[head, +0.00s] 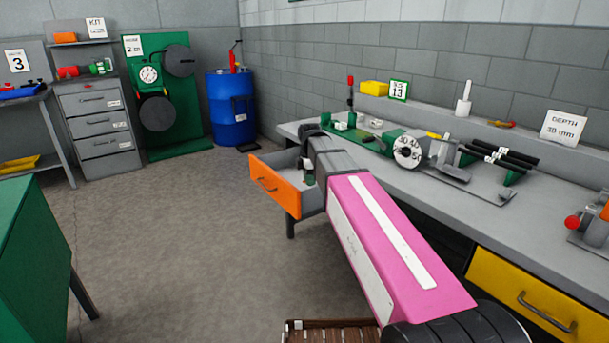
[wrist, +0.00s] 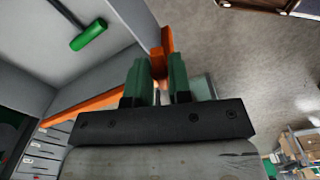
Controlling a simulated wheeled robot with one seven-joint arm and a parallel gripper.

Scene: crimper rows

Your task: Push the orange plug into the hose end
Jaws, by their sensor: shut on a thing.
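My gripper (wrist: 158,66) has green fingers, shut on a small orange piece (wrist: 156,62) that looks like the orange plug. It blends with the orange drawer front behind it, so its outline is unclear. In the head view my gripper (head: 308,174) is small and dark, pointing down at the right end of the open drawer (head: 272,187). My pink arm hides part of the bench and drawer. The drawer front (wrist: 85,105) crosses behind the fingers in the wrist view. I cannot make out the hose end in either view.
A green-headed tool (wrist: 90,35) lies in the drawer. The grey bench (head: 470,207) carries a dial device (head: 408,150), black rods (head: 500,157) and a depth sign (head: 563,129). A blue drum (head: 231,110) stands behind. Floor at left of the drawer is clear.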

